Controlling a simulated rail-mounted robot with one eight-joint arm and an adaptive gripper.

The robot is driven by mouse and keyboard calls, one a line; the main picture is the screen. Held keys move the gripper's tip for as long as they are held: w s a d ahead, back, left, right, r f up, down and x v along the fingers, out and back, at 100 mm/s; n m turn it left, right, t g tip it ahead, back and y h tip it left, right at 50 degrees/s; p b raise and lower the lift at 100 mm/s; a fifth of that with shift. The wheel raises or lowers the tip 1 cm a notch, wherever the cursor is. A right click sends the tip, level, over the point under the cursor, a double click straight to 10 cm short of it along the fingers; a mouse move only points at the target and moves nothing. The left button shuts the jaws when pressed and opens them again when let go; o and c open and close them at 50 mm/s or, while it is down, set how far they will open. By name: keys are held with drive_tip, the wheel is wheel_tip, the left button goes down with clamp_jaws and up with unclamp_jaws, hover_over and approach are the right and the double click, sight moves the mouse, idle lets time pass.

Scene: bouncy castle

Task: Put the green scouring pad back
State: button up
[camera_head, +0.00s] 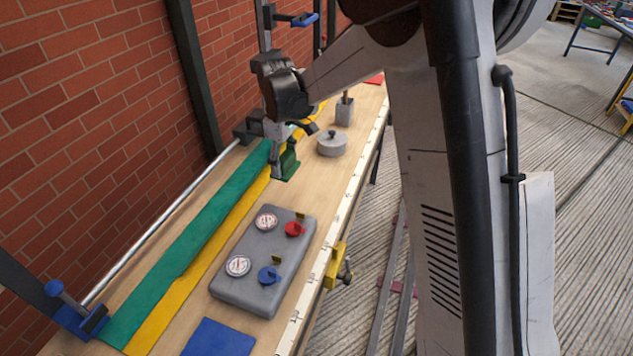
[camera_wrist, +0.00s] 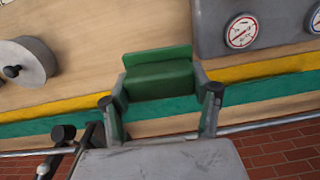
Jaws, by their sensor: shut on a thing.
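The green scouring pad (camera_head: 289,163) is a small dark green block between the fingers of my gripper (camera_head: 283,157), over the far half of the workbench. In the wrist view the pad (camera_wrist: 158,80) fills the gap between the two fingers of my gripper (camera_wrist: 163,96), which are shut on its sides. A thinner green edge stands out beyond its front face. I cannot tell whether the pad touches the bench top. My gripper hides part of it in the head view.
The bench (camera_head: 318,205) carries a grey gauge box (camera_head: 250,255), a round lidded grey pot (camera_head: 331,145), a grey block (camera_head: 344,111) with a handle, and a blue pad (camera_head: 218,338). Green (camera_head: 185,245) and yellow (camera_head: 205,250) strips run by the brick wall (camera_head: 85,90). A yellow clamp (camera_head: 335,265) grips the front edge.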

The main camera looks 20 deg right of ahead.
drive_tip(key=shift+w+a+f+n, duration=0.1)
drive_tip(key=shift+a+f+n, duration=0.05)
drive_tip(key=shift+n, duration=0.15)
drive_tip(key=shift+w+d+f, duration=0.15)
drive_tip(key=shift+d+f, duration=0.05)
drive_tip(key=shift+f, duration=0.05)
hover_over(315, 183)
drive_tip(key=f, duration=0.6)
drive_tip(key=shift+w+f, duration=0.2)
drive_tip(key=shift+f, duration=2.05)
drive_tip(key=shift+f, duration=0.25)
drive_tip(key=o, duration=1.5)
drive_tip(key=shift+r, duration=0.1)
drive_tip(key=shift+c, duration=0.2)
